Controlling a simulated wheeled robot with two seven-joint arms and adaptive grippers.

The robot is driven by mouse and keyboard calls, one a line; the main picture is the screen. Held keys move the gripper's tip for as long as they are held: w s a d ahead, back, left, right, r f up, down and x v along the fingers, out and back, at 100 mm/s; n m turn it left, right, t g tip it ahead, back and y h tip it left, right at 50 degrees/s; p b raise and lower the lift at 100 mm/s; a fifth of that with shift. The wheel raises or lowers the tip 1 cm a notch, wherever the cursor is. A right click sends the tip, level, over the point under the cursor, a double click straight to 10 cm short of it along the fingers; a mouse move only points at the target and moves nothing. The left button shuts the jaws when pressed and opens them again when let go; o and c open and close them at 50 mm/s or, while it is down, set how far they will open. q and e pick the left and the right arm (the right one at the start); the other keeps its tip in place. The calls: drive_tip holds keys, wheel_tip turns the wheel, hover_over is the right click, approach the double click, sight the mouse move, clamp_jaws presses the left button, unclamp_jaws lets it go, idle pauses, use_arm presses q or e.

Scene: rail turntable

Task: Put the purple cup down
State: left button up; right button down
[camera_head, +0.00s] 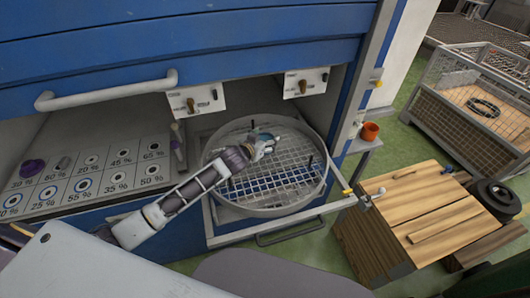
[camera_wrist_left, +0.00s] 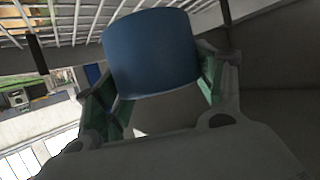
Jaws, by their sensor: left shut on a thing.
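My left gripper (camera_head: 264,146) is over the far part of a round rimmed tray with a wire grid (camera_head: 290,197). In the left wrist view its green-padded fingers (camera_wrist_left: 150,85) are shut on a blue, cup-like cylinder (camera_wrist_left: 152,50). That cylinder looks blue rather than purple; in the head view it is too small and covered to make out. Whether it touches the grid cannot be told. A purple round object (camera_head: 33,168) lies on the marked panel (camera_head: 95,177) at the left. My right gripper is not in view.
The blue cabinet (camera_head: 150,50) with its white handle overhangs the panel and tray. An orange cup (camera_head: 370,131) stands on a small ledge to the right. Wooden boxes (camera_head: 420,215) and a mesh crate (camera_head: 470,100) stand further right. The near part of the grid is clear.

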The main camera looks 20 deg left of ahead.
use_arm(q)
drive_tip(key=shift+f, duration=1.3)
drive_tip(key=shift+f, duration=1.85)
drive_tip(key=shift+f, duration=0.15)
drive_tip(key=o, duration=1.1)
drive_tip(key=shift+s, duration=0.1)
drive_tip(key=v, duration=1.2)
drive_tip(key=shift+b, duration=0.3)
